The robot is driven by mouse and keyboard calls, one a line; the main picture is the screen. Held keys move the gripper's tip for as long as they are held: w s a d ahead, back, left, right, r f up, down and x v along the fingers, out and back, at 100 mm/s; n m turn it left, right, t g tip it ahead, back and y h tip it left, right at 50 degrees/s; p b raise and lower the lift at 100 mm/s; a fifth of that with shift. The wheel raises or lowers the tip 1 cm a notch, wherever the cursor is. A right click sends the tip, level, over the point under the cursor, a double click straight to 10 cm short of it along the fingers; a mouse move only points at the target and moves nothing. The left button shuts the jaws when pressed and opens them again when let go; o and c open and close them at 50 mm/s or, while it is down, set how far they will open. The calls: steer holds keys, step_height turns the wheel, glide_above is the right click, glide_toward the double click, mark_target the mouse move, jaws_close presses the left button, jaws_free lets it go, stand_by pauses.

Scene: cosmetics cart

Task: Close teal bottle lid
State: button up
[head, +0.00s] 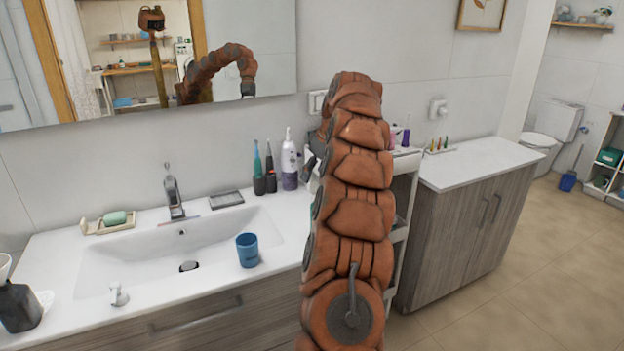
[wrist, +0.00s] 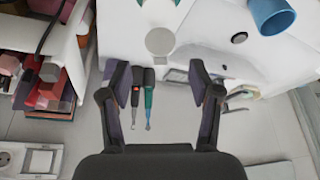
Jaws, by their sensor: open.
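I cannot make out a teal bottle or its lid in either view. My gripper (wrist: 158,78) is open, with its two dark fingers spread wide and nothing held between them. In the wrist view, a teal toothbrush-like item (wrist: 149,100) and a dark one with a red spot (wrist: 135,95) show in the gap between the fingers, apart from them. In the head view my arm hides most of the gripper and much of the cart (head: 402,162). A purple bottle (head: 406,138) shows just right of the arm, on or behind the cart top.
A white and purple bottle (head: 289,165) and teal toothbrush (head: 258,165) stand at the sink's back right. A blue cup (head: 247,250) stands on the sink's front rim. Red and pink items (wrist: 48,92) crowd the wrist view's left. The right cabinet top (head: 485,165) is mostly clear.

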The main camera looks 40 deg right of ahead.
mark_target(312, 180)
steer(key=shift+p+x, duration=0.45)
steer(key=shift+x, duration=1.4)
steer(key=c, duration=1.1)
steer(key=shift+s+d, duration=0.1)
steer(key=shift+d, duration=0.1)
steer(key=shift+c, duration=0.4)
steer(key=shift+a, duration=0.2)
